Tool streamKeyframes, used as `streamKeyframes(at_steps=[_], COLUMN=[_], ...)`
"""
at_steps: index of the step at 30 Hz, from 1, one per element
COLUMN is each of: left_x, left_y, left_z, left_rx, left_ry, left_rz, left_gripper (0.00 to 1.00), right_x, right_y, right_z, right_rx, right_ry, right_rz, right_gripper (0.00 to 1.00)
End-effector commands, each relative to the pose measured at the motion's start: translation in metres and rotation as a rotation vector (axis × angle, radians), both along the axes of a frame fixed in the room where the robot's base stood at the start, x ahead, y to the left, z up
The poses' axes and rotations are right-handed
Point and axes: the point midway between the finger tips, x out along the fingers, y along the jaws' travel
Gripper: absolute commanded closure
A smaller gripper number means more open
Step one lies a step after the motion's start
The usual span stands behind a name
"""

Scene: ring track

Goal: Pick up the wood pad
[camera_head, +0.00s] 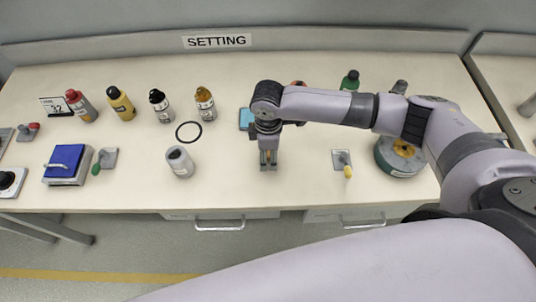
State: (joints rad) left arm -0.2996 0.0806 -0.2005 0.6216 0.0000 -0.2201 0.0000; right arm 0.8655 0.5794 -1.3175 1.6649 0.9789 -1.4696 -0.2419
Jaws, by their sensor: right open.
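My right gripper (268,163) points down over the middle of the workbench, low near the bench top and near its front edge. It is open, and its fingers are small in the picture. I cannot clearly make out a wood pad; the gripper and forearm cover part of the bench there. A small blue square item (246,118) lies just behind and left of the gripper, partly beside my wrist. My left gripper is not in view.
Several bottles, such as a yellow one (121,104), stand at the back left. A yellow-handled lever (343,163) and a round green item (393,163) are to the right.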

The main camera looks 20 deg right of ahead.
Motion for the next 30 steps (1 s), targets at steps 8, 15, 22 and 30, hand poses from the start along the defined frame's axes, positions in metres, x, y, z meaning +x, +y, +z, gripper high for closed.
streamKeyframes(at_steps=[8, 15, 22, 30], left_x=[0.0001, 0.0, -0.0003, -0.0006], left_y=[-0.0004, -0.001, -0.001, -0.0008], left_z=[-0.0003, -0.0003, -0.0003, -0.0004], left_rx=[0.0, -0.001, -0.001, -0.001], left_ry=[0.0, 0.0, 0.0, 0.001], left_rz=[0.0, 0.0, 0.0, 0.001], left_gripper=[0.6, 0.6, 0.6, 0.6], right_x=[0.0, 0.0001, 0.0001, 0.0002], right_y=[0.0001, 0.0, -0.0001, -0.0002], right_z=[0.0002, 0.0004, 0.0005, 0.0006], right_rx=[0.0, 0.0, 0.0, 0.0], right_ry=[0.0, 0.0, 0.0, 0.0], right_rz=[0.0, 0.0, 0.0, 0.0], right_gripper=[0.54, 0.7, 0.85, 0.94])
